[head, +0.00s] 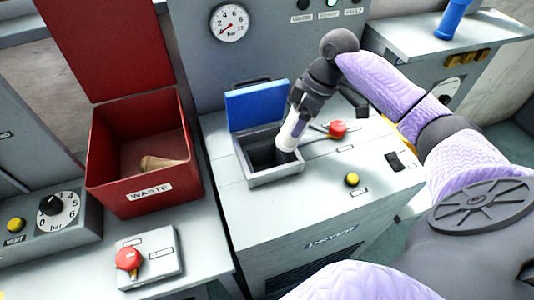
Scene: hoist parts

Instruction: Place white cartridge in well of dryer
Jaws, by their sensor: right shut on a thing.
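The dryer (300,215) is a grey cabinet with a square well (248,177) in its top. The well's blue lid (257,105) stands open at the back. My right gripper (297,115) is shut on the white cartridge (288,134) and holds it tilted at the right side of the well. The cartridge's lower end is at the well's opening; I cannot tell whether it touches the rim. The well looks dark and empty inside. My left gripper is not in view.
A red waste bin (140,185) with its lid up stands left of the dryer and holds a tan object (160,163). A red knob (338,129) sits just right of the well, close to my gripper. A yellow button (352,179) is in front. A pressure gauge (230,23) is behind.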

